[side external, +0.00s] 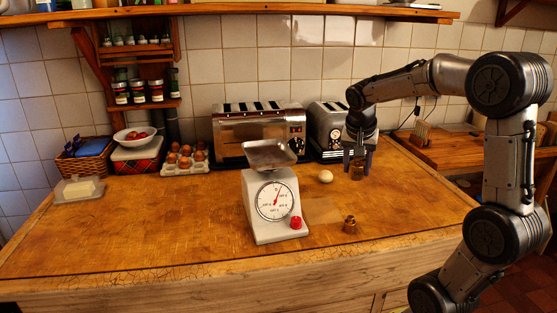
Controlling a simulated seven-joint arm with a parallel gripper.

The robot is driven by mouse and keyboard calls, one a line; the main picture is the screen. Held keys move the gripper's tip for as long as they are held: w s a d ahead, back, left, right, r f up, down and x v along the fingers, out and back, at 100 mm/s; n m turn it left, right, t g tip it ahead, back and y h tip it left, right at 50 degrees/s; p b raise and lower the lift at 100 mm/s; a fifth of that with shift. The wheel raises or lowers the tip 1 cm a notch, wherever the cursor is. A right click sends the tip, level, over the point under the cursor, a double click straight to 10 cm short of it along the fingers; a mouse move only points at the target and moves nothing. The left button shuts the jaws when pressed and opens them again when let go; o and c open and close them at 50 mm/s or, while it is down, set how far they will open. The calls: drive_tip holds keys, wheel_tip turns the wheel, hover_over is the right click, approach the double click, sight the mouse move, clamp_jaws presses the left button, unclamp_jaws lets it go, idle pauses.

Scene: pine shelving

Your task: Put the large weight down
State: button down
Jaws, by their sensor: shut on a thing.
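My gripper (358,160) points down at the right of the counter, in front of the small toaster. It is shut on a brass-coloured weight (357,172), taken to be the large weight, which hangs upright between the fingers. I cannot tell whether its base touches the counter. A second brass weight (350,225) stands on the counter, nearer the camera and below the gripper in the picture. A white kitchen scale (257,222) with a round dial and an empty-looking metal pan (270,153) stands left of both weights.
A red item (296,222) shows at the scale's front right. An egg (325,176) lies left of my gripper. Two toasters (260,132) (329,125) stand behind. A flat tan sheet (322,210) lies right of the scale. The wooden counter (140,225) is clear at front left.

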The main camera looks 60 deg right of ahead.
drive_tip(key=w+a+r+n+t+y, duration=0.1)
drive_tip(key=w+a+r+n, duration=0.3)
drive_tip(key=w+r, duration=0.25)
drive_tip(key=w+a+r+n+t, duration=0.1)
drive_tip(key=w+a+r+n, duration=0.2)
drive_tip(key=w+a+r, duration=0.35)
approach(267, 155)
drive_tip(key=shift+w+d+f+y, duration=0.3)
drive_tip(key=shift+w+d+f, duration=0.25)
drive_tip(key=shift+d+f, duration=0.3)
drive_tip(key=shift+a+x, duration=0.1)
drive_tip(key=shift+x, duration=0.8)
drive_tip(key=shift+a+x, duration=0.15)
drive_tip(key=shift+x, duration=0.75)
drive_tip(key=shift+s+f, duration=0.15)
drive_tip(key=shift+f, duration=0.1)
